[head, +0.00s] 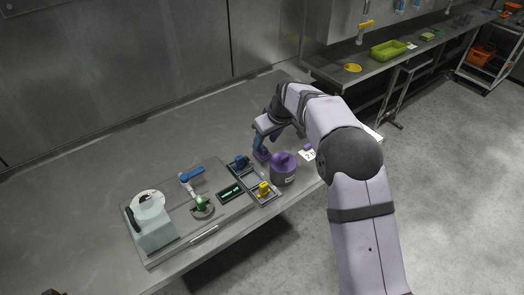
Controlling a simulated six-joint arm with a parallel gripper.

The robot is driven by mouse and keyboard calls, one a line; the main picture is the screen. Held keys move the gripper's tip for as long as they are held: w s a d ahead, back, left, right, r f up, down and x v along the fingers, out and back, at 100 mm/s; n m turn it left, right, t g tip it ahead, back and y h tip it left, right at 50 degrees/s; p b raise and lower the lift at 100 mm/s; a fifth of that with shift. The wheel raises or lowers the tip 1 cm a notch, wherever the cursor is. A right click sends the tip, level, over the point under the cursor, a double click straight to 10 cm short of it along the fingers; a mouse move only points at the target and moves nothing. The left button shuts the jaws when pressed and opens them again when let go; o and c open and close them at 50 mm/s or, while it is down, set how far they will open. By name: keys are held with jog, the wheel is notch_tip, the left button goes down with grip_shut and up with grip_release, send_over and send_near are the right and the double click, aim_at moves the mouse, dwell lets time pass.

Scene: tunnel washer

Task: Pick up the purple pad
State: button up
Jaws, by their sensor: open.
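A small purple piece (262,155), which looks like the purple pad, sits on the steel table just left of a purple-topped grey canister (283,175). My gripper (262,145) points down right over this piece, with its dark blue fingers open. The fingertips are very close to the piece; I cannot tell whether they are around it or touch it. Another small purple bit (307,147) lies by a white card (308,155) marked with a 2, right of the canister, partly beside my arm.
A dark tray (252,176) holds a blue piece (241,161) and a yellow piece (264,188). Left of it are a green-topped round base (202,207), a blue-handled tool (191,176) and a pale jug-like machine (155,226). The table's back left is clear.

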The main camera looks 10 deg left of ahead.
aim_at(262, 146)
jog(key=shift+p+x, duration=1.4)
jog(key=shift+x, duration=1.3)
jog(key=c, duration=0.8)
